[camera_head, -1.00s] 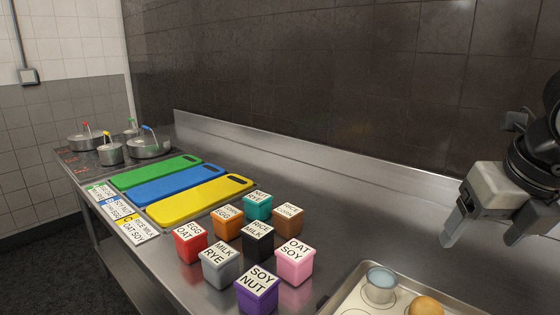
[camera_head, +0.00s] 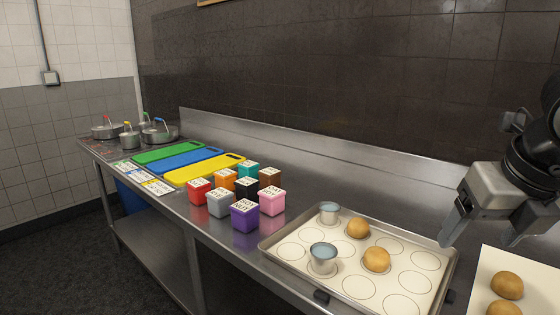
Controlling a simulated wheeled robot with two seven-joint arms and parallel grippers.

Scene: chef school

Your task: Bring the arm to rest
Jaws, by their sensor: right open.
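My right gripper (camera_head: 482,238) is at the right side of the head view. Its two fingers are apart with nothing between them. It hangs above the steel counter, just right of the baking tray (camera_head: 273,244). My left gripper does not show.
The tray holds two buns (camera_head: 376,259) and two small metal cups (camera_head: 323,257). More buns (camera_head: 507,285) lie on a white sheet (camera_head: 487,262) below the gripper. Several labelled boxes (camera_head: 244,216), cutting boards (camera_head: 205,170) and pots (camera_head: 159,133) stand to the left. A wall (camera_head: 350,90) rises behind.

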